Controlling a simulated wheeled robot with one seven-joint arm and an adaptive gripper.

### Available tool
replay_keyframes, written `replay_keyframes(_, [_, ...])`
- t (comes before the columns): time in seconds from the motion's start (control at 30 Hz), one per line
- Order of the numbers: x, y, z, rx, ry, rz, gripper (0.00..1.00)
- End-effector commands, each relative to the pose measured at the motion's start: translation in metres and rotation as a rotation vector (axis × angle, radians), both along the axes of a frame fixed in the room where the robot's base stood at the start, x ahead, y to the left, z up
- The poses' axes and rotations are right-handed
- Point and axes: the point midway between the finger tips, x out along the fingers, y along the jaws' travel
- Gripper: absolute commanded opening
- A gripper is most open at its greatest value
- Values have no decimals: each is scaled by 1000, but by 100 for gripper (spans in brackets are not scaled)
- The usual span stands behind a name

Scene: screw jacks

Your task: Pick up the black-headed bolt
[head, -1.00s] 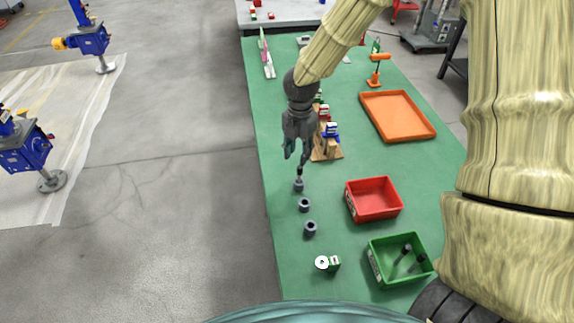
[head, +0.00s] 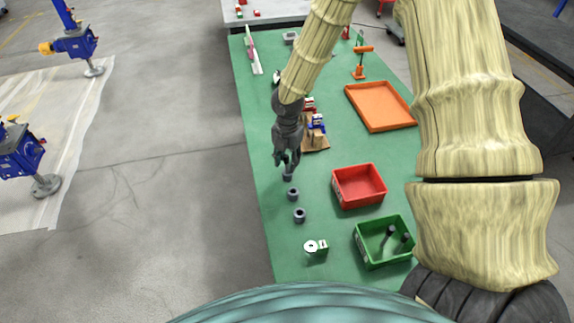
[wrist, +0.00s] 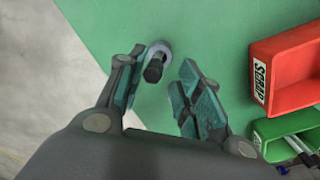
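The black-headed bolt (wrist: 153,70) stands in a grey round holder (wrist: 160,48) on the green tabletop, its dark head toward the wrist camera. My gripper (wrist: 163,63) is open, with one finger on each side of the bolt head in the picture; a gap shows on the right, and the left finger is very close to the head. I cannot tell whether it touches. In the head view my gripper (head: 286,162) is just above the same holder (head: 287,177) and hides the bolt.
Two more grey holders (head: 293,194) (head: 299,215) stand in line nearer me. A red bin (head: 359,186) marked SCRAP and a green bin (head: 384,242) with dark bolts are to the right. A white roll (head: 311,247) is at the near end; an orange tray (head: 380,106) lies farther back.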

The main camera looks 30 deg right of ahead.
Motion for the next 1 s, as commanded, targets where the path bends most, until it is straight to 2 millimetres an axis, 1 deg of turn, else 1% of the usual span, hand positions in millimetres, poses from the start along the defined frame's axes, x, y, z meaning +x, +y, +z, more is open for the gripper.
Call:
replay_keyframes(0.2, [1,-1,-22,-2,5,0,35])
replay_keyframes(0.3, [1,-1,-29,-1,3,-1,35])
replay_keyframes(0.47, [1,-2,-34,-1,2,-2,35])
replay_keyframes(0.67, [1,-1,-35,-1,2,-1,35])
replay_keyframes(0.7, [1,-1,-35,-1,2,-1,34])
replay_keyframes(0.77, [1,-1,-35,-1,2,-1,23])
replay_keyframes(0.8, [1,-1,-35,-1,2,-1,15])
replay_keyframes(0.9, [1,-1,-34,-1,2,-1,0])
replay_keyframes(1.0, [1,-1,-34,-1,2,-1,0])
